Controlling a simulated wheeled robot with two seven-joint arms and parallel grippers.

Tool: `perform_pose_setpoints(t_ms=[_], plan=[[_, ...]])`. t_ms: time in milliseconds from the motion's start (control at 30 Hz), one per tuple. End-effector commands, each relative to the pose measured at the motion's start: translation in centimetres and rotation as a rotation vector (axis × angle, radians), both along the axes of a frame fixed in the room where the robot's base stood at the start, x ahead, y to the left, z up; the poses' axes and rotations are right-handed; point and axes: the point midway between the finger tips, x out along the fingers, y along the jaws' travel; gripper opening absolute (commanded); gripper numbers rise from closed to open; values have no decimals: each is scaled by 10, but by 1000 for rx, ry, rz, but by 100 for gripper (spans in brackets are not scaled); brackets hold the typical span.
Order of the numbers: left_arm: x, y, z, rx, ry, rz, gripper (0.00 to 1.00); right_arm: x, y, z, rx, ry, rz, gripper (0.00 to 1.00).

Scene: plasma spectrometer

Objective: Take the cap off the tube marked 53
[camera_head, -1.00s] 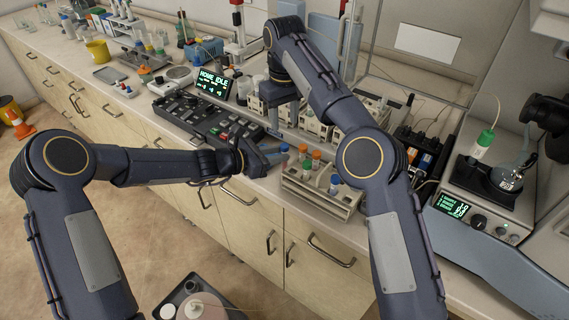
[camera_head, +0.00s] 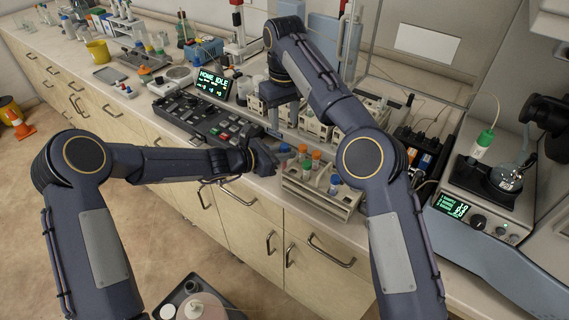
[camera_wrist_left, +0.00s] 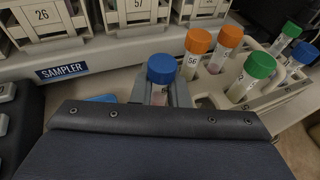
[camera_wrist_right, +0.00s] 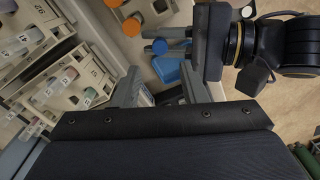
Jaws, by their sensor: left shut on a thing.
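A blue-capped tube (camera_wrist_left: 161,72) stands upright between the two fingers of my left gripper (camera_wrist_left: 160,92), which is shut on it. Its number is mostly hidden and I cannot read it. In the head view my left gripper (camera_head: 277,155) is beside the left end of the tube rack (camera_head: 318,200). The blue cap (camera_wrist_right: 160,46) also shows in the right wrist view, beyond the right fingers. My right gripper (camera_wrist_right: 166,92) looks open and empty, above and near the left gripper. I cannot read a 53 on any tube.
The rack holds tubes with orange caps (camera_wrist_left: 198,40), green caps (camera_wrist_left: 260,65) and a blue cap (camera_wrist_left: 303,54); one reads 56. A flat blue piece (camera_wrist_right: 166,69) lies on the bench. The sampler (camera_wrist_left: 62,70) with numbered holders stands behind. A black keypad panel (camera_head: 205,122) is at left.

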Motion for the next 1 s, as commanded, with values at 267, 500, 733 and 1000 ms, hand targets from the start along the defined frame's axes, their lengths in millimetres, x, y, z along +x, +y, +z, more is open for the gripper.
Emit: perform_pose_setpoints(t_ms=[267,500,733,1000], plan=[[0,0,0,0,0,0,0,-3,6,18,8,-92,11,32],[0,0,0,0,0,0,0,-21,3,39,69,-254,-25,32],[0,0,0,0,0,0,0,-43,-15,38,148,-328,-110,32],[0,0,0,0,0,0,0,-50,-22,28,185,-345,-155,32]])
